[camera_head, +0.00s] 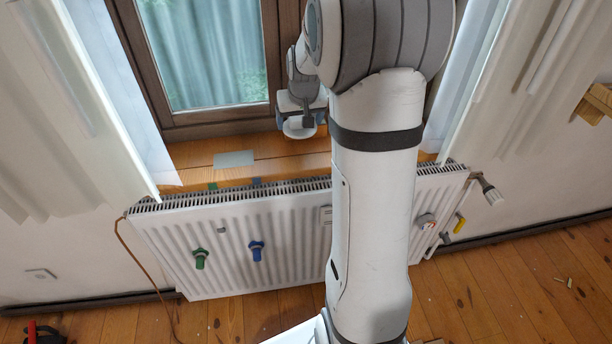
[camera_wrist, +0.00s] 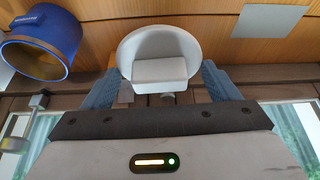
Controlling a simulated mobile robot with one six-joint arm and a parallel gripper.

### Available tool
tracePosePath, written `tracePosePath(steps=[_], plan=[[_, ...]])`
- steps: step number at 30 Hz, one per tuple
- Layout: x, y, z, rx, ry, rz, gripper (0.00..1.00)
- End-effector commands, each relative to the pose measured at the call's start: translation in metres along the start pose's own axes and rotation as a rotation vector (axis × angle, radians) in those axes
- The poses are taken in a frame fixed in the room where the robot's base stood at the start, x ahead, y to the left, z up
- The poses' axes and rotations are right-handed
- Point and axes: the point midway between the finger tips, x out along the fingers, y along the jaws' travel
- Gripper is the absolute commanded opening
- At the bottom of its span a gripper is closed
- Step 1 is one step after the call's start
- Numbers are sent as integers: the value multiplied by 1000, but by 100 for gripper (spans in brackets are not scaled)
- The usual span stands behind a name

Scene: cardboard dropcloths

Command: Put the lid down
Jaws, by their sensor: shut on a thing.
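My gripper (camera_wrist: 160,82) is shut on a white round lid (camera_wrist: 143,45) with a blocky grip, its blue-grey fingers on either side of the grip. In the head view my gripper (camera_head: 302,112) is in front of the window, with the lid (camera_head: 298,130) at its lower end above the wooden sill (camera_head: 285,152). I cannot tell whether the lid touches the sill. A blue pot (camera_wrist: 62,38) with a tan inside lies at the upper left of the wrist view, apart from the lid; in the head view my arm seems to hide it.
A flat grey plate (camera_head: 234,158) lies on the sill; the wrist view shows it too (camera_wrist: 268,20). Below is a white radiator (camera_head: 225,235) with green (camera_head: 200,258) and blue (camera_head: 256,250) hooks. Curtains (camera_head: 85,90) hang beside the window. Bare sill lies between plate and lid.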

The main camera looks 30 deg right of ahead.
Motion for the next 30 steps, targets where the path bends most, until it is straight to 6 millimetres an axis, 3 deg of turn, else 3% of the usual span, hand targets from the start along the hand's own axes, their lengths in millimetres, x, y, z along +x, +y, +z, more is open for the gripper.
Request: tracePosePath(steps=[1,11,30], plan=[[9,8,3,12,6,5,57],[4,28,4,43,-1,16,57],[86,27,38,43,-2,15,57]])
